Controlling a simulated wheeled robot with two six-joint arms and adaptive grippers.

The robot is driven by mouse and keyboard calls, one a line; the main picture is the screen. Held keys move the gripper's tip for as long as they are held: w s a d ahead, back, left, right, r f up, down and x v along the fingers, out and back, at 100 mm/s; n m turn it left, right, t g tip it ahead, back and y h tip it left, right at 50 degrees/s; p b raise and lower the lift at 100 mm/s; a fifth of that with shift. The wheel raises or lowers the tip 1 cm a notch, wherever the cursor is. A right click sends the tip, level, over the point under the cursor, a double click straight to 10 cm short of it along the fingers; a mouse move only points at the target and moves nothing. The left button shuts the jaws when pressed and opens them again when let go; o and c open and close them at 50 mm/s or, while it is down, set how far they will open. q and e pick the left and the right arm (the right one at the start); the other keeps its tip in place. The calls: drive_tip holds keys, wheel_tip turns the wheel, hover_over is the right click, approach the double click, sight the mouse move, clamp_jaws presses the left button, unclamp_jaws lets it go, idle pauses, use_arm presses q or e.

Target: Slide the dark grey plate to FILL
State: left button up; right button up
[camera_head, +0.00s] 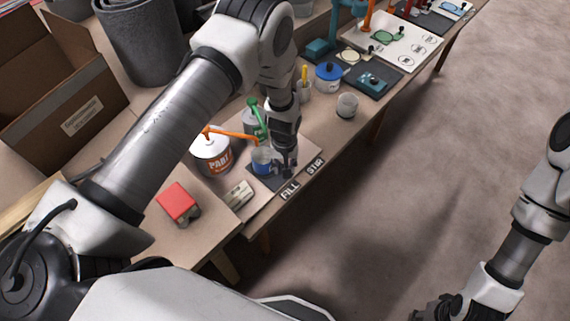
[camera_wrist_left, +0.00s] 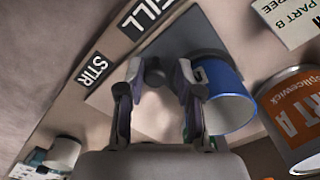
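The dark grey plate (camera_head: 267,183) lies on the bench board beside the FILL label (camera_head: 290,191); the STIR label (camera_head: 315,166) is farther along the same edge. My left gripper (camera_head: 285,168) is open around the knob, with narrow gaps; contact is unclear. My right gripper (camera_head: 434,308) is low at the bottom, its fingers unclear.
A PART A can (camera_head: 213,153) with an orange spout stands beside the cup, close to my left arm. A green-handled pump (camera_head: 256,118) is behind. A small card (camera_head: 238,194) and a red block (camera_head: 178,202) lie nearer. The board by STIR (camera_wrist_left: 150,118) is bare.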

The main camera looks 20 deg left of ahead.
use_arm(q)
wheel_tip(320, 180, up, 12)
idle(0.5)
idle(0.3)
